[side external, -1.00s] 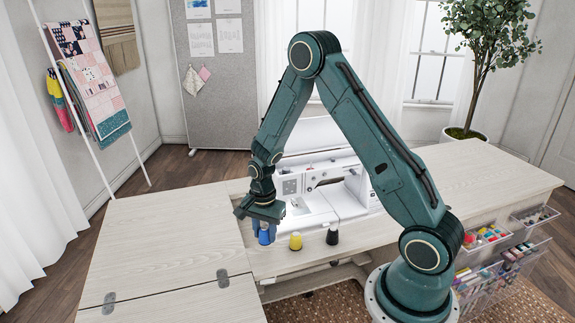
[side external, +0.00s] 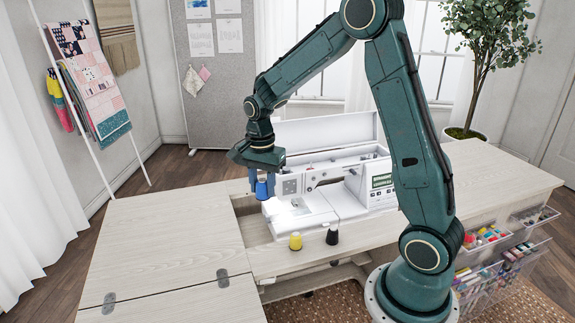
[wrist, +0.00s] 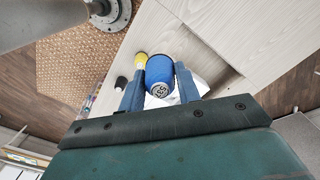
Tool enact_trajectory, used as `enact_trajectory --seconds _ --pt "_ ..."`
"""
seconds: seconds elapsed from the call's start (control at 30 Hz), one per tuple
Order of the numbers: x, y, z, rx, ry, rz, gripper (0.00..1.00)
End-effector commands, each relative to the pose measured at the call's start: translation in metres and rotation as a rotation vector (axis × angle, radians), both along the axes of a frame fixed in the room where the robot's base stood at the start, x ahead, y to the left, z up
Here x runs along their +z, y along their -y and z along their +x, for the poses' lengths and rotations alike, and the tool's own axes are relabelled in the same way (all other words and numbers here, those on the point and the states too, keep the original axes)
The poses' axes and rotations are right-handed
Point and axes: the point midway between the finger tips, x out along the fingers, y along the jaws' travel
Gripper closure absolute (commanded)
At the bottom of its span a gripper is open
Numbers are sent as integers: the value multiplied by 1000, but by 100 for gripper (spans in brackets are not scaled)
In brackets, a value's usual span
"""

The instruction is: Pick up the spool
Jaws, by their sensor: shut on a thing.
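A blue spool (side external: 262,190) is held between the fingers of my gripper (side external: 261,184), raised above the table beside the sewing machine. In the wrist view the blue spool (wrist: 160,76) sits between the two blue fingers, its labelled end facing the camera. My gripper (wrist: 160,85) is shut on it. A yellow spool (side external: 295,241) and a black spool (side external: 332,235) stand upright on the table's front edge. In the wrist view the yellow spool (wrist: 141,60) and the black spool (wrist: 121,83) show to the left of the blue one.
A white sewing machine (side external: 320,185) with a raised lid stands just right of and behind my gripper. The wooden table (side external: 170,235) is bare at left. Clear drawers (side external: 500,250) with supplies hang at the right front. A potted plant (side external: 490,60) stands behind.

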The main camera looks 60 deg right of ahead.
Motion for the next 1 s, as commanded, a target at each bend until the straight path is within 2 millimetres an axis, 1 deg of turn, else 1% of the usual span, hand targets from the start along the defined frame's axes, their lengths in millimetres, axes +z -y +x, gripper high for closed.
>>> enact_trajectory --seconds 0.67,0.77,0.87,0.97,1.0 --pt "2 1 0 -1 0 0 88" --pt "1 6 0 -2 0 0 88" --pt "0 16 1 -3 0 0 88" --pt "-1 31 1 -5 -1 0 88" --pt "-2 39 1 -7 -1 0 88"
